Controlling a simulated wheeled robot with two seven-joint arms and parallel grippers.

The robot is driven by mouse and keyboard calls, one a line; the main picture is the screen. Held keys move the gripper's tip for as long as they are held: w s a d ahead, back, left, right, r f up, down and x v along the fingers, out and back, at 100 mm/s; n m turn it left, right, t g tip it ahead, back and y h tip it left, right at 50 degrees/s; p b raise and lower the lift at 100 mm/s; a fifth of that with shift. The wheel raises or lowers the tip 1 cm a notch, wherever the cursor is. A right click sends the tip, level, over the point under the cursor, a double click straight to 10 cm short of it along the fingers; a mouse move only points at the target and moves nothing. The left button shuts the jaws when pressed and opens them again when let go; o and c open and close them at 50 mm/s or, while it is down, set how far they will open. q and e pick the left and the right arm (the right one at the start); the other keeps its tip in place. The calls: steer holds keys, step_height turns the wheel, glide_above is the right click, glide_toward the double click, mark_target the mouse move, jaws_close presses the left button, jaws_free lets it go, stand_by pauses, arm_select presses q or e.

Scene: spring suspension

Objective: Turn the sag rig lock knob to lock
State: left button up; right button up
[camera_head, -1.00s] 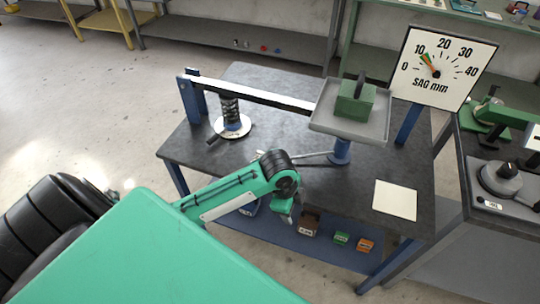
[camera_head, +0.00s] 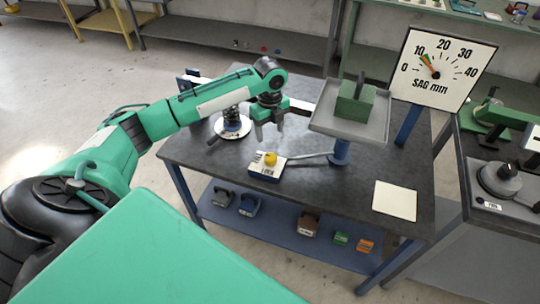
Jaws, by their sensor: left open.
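The yellow knob (camera_head: 270,158) sits on a small box (camera_head: 264,173) with a white, dark-lettered label on the dark rig table. The lettering is too small to read surely. My left gripper (camera_head: 269,136) hangs open and empty, fingers pointing down, above and behind the knob in the picture, apart from it. The sag gauge (camera_head: 438,70) shows its needle near 10. The coil spring (camera_head: 230,118) stands on a round plate under the beam, partly hidden by my left arm. My right gripper is out of view.
A grey tray (camera_head: 345,124) carries a green weight (camera_head: 356,105) to the right of my gripper. A rod runs from the box toward the blue post. White paper (camera_head: 395,200) lies front right. Several small weights sit on the lower shelf (camera_head: 270,228). The table's front middle is clear.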

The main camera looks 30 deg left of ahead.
mark_target(270, 155)
arm_select(q)
step_height(270, 155, down, 12)
steer(key=shift+f+p, duration=0.25)
steer(key=shift+p, duration=0.7)
steer(key=c, duration=1)
